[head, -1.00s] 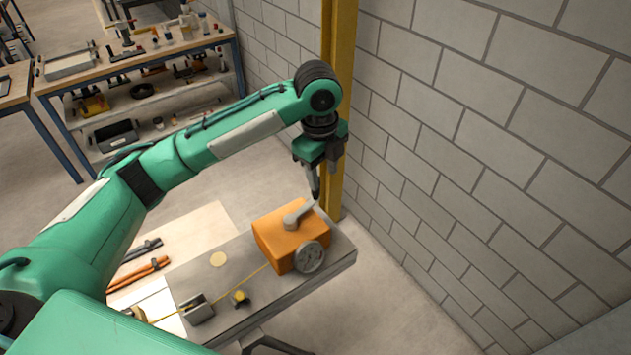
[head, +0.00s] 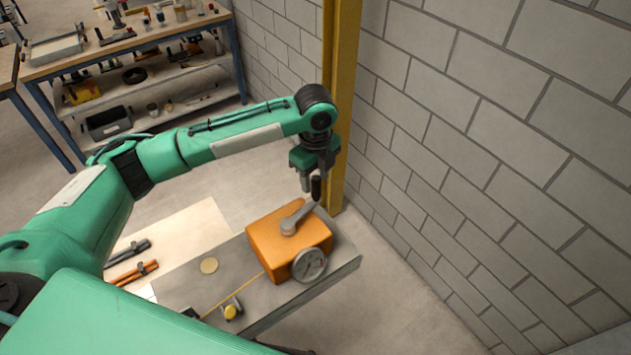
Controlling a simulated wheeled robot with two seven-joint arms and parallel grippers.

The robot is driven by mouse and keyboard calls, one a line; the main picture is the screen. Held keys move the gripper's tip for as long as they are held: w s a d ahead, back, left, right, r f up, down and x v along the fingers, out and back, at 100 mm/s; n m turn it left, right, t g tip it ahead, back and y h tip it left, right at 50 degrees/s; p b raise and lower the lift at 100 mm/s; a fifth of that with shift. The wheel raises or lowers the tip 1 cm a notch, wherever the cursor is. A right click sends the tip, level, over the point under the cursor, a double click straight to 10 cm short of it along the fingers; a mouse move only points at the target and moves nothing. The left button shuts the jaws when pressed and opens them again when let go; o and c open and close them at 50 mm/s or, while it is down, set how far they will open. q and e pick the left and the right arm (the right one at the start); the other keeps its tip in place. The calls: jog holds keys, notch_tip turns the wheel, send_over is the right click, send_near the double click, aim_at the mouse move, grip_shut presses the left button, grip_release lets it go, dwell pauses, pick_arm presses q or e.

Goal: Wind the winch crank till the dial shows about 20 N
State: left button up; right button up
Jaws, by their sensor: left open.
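The orange winch box (head: 272,248) sits on the grey bench top. Its grey crank arm (head: 297,219) lies on top, pointing to the back right. A dark upright handle (head: 316,188) stands at the crank's outer end. The round dial (head: 310,264) is on the box's front right face; its reading is too small to tell. My left gripper (head: 313,186) points down, open, with its fingers at the handle. I cannot tell whether they touch it. A yellow line (head: 236,293) runs from the box to the lower left. My right gripper is out of view.
A yellow post (head: 341,100) and a block wall (head: 490,150) stand close behind and right of the winch. A tool bench (head: 130,50) stands at the back left.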

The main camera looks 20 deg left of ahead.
aim_at(316, 187)
pick_arm(q)
notch_tip(316, 187, down, 3)
jog(key=shift+f+p, duration=0.1)
jog(key=shift+p, duration=0.25)
jog(key=shift+f, duration=0.35)
jog(key=shift+s, duration=0.1)
jog(key=shift+c, duration=0.8)
jog(key=c, duration=0.7)
grip_shut()
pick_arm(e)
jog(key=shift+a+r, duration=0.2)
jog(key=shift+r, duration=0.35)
